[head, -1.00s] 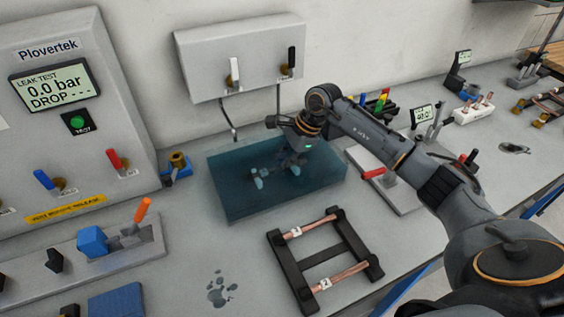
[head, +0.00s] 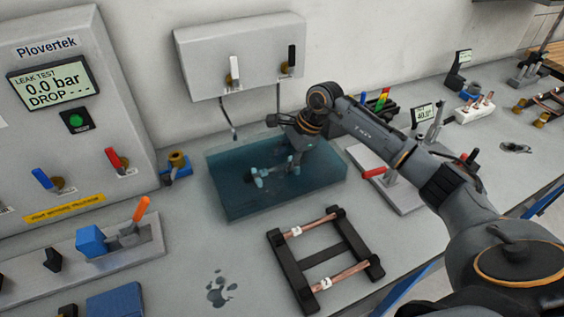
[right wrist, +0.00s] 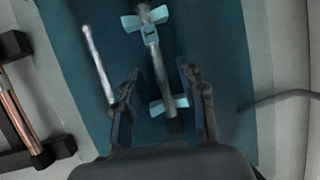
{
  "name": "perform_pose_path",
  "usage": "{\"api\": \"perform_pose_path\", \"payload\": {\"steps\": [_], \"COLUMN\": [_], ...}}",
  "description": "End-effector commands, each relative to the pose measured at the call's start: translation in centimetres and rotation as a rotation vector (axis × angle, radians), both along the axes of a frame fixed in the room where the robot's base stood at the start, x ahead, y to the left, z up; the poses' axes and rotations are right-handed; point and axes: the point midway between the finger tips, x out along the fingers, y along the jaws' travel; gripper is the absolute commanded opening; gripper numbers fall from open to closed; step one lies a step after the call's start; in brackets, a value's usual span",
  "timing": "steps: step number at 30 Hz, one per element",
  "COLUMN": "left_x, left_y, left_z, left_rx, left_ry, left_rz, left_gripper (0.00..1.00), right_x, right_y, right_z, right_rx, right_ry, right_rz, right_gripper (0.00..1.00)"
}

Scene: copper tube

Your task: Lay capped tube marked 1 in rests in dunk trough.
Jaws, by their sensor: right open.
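The dunk trough (head: 232,208) is a blue tank on the bench, with pale blue rests (head: 258,181) inside. In the right wrist view, a grey, dark-ended tube (right wrist: 158,66) lies along the pale blue rests (right wrist: 145,22). Its number is not readable. My right gripper (right wrist: 162,80) is open, with one finger on each side of the tube and a gap beside it. In the head view the right gripper (head: 291,158) reaches down into the trough. My left gripper is not in view.
A black rack (head: 287,272) in front of the trough carries two copper tubes with white tags (head: 315,224). A valve panel (head: 205,55) stands behind, the leak test unit (head: 50,130) to the left. A grey fixture with a red handle (head: 374,173) stands right of the trough.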

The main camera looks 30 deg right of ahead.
Motion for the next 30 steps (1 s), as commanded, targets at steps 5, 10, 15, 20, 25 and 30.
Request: {"api": "perform_pose_path", "payload": {"steps": [5,10,15,20,25,30], "left_x": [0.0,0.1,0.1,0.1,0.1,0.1], "left_y": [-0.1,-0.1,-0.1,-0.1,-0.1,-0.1], "left_z": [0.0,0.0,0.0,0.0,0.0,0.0], "left_rx": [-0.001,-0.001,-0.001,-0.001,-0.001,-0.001], "left_ry": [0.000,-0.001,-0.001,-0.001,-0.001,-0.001], "left_rz": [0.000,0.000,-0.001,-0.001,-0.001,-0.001], "left_gripper": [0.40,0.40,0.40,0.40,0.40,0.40], "right_x": [-0.5,-1.2,-1.8,-2.1,-2.3,-2.3], "right_y": [-1.2,-2.6,-3.7,-4.2,-4.3,-4.3], "right_z": [2.7,6.2,8.9,10.3,10.6,10.6], "right_rx": [-0.002,-0.002,-0.001,0.000,0.000,0.000], "right_ry": [-0.005,-0.007,-0.005,-0.004,-0.002,-0.002], "right_rz": [0.000,-0.002,-0.001,-0.001,-0.001,-0.001], "right_gripper": [0.41,0.41,0.41,0.41,0.41,0.41]}}
